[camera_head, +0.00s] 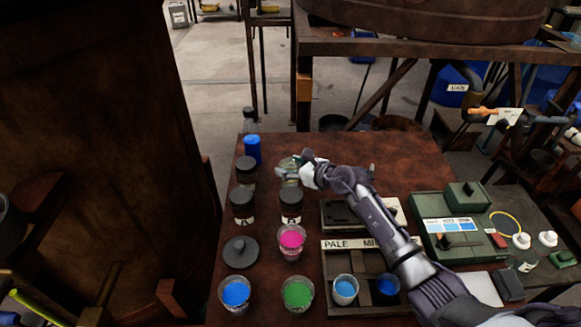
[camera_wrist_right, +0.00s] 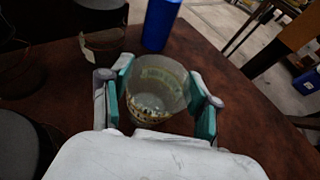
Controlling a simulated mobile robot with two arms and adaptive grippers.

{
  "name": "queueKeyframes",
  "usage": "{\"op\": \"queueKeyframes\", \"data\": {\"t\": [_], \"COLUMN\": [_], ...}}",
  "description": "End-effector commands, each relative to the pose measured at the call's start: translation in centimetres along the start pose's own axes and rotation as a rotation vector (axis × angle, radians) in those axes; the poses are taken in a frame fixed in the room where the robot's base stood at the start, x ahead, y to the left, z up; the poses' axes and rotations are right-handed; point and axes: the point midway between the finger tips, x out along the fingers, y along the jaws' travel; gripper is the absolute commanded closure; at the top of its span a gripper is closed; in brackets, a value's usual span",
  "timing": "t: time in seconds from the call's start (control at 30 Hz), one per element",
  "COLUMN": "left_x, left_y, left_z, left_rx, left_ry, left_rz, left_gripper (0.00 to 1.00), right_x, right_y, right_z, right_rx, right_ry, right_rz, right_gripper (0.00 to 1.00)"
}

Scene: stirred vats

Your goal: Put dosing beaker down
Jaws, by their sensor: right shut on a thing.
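The dosing beaker is a clear, see-through cup (camera_wrist_right: 155,92) in the right wrist view, between the green pads of my right gripper (camera_wrist_right: 160,105). In the head view the beaker (camera_head: 289,168) is at the far part of the brown table (camera_head: 345,150), partly hidden by my right gripper (camera_head: 303,172), which is shut on it. The beaker looks upright and close to the table top. I cannot tell whether its base touches the table. My left gripper is not in view.
A blue cylinder (camera_head: 253,150) and dark-lidded jars (camera_head: 243,203) stand left of the beaker. Cups of pink (camera_head: 291,240), green (camera_head: 297,293) and blue (camera_head: 235,292) stand nearer. A dark tray (camera_head: 355,262) and a green device (camera_head: 452,235) are at right. The far right table top is bare.

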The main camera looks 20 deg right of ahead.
Motion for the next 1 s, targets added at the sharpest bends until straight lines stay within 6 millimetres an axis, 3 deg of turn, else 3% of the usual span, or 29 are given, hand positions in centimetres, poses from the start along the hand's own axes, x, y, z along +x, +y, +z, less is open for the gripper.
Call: {"op": "queueKeyframes", "data": {"t": [0.27, 0.3, 0.43, 0.8, 1.0], "left_x": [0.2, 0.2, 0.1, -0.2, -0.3], "left_y": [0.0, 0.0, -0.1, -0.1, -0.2], "left_z": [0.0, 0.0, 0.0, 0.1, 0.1], "left_rx": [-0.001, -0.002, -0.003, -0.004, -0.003], "left_ry": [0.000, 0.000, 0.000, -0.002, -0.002], "left_rz": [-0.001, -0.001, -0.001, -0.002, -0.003], "left_gripper": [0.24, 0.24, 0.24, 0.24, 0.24], "right_x": [0.1, 0.1, 0.1, -0.1, -2.8], "right_y": [0.0, 0.0, 0.0, 0.0, -0.1], "right_z": [-0.2, -0.2, -0.2, 0.2, 0.0], "right_rx": [-0.001, -0.001, 0.000, 0.000, -0.004], "right_ry": [0.000, 0.001, 0.001, 0.000, 0.003], "right_rz": [0.000, 0.001, 0.001, 0.000, 0.000], "right_gripper": [0.75, 0.36, 0.14, 0.14, 0.14]}}
